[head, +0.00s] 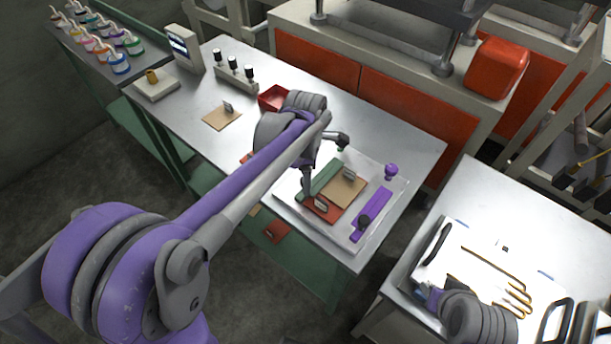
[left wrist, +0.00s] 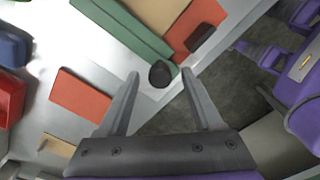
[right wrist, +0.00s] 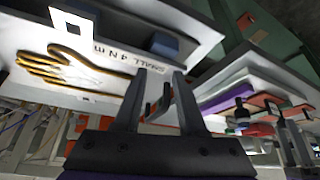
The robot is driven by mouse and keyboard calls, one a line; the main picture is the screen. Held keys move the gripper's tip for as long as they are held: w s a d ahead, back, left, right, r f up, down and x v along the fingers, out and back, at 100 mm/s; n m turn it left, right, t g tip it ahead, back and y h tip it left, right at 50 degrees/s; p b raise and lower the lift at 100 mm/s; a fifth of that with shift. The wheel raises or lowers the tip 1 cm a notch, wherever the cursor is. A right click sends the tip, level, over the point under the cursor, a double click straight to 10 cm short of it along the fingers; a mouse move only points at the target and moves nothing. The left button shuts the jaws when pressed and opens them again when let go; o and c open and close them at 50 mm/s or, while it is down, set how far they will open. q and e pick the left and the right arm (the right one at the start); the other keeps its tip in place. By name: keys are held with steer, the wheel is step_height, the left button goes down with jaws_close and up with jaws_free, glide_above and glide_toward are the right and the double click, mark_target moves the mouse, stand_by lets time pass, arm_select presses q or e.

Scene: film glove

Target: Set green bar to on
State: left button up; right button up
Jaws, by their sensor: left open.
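The green bar (head: 320,178) lies on the pale plate (head: 350,249) on the metal workbench, partly hidden behind my left gripper. It also shows at the top of the left wrist view (left wrist: 122,28). A round dark knob (left wrist: 160,74) stands near the bar's end, between and ahead of my open left fingers (left wrist: 158,84); the fingers look apart from it. A tan board (head: 348,190) and a red piece (head: 319,208) lie beside the bar. My right gripper (right wrist: 157,82) is open, near the white panel with a glove outline (right wrist: 85,70).
A purple bar (head: 372,213) with a dark knob lies right of the tan board, and a purple knob (head: 391,171) stands behind it. A red tray (head: 273,97) stands farther back. A second table (head: 480,200) is at the right, with floor between the tables.

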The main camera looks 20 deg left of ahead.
arm_select(q)
step_height(320, 180, up, 10)
steer(key=shift+r+p, duration=0.25)
steer(key=shift+p, duration=0.05)
steer(key=shift+s, duration=0.1)
stand_by(0.4)
steer(key=s+f+m+t, duration=0.3)
steer(key=s+f+m, duration=0.2)
steer(key=s+m, duration=0.3)
steer(key=s+f+m+t, duration=0.2)
steer(key=s+f+m, duration=0.3)
steer(key=m, duration=1)
steer(key=s, duration=0.3)
steer(key=shift+s+a+f+t, duration=0.2)
steer(key=shift+s+f+t, duration=0.15)
steer(key=shift+t, duration=0.05)
